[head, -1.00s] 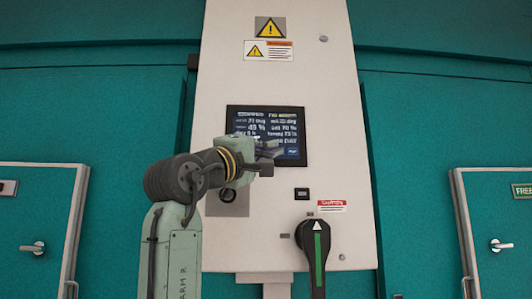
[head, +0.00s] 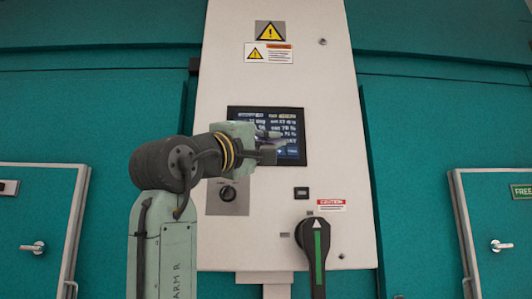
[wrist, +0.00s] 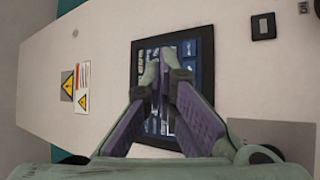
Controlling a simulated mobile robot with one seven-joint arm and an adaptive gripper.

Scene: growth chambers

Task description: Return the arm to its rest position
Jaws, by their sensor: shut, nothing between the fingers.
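My arm rises at the left of the head view and bends right at its wrist. My gripper (head: 275,137) is in front of the dark display screen (head: 292,152) on the white control panel and covers part of it. In the wrist view my gripper (wrist: 160,75) has its purple-padded fingers shut, with nothing between the tips. The screen (wrist: 196,60) lies beyond the fingertips there, with white and blue text. I cannot tell the exact gap between fingertips and screen.
The white panel (head: 225,75) carries warning labels (head: 270,52), a rotary knob (head: 228,193) below the gripper and a black handle with a green stripe (head: 317,255).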

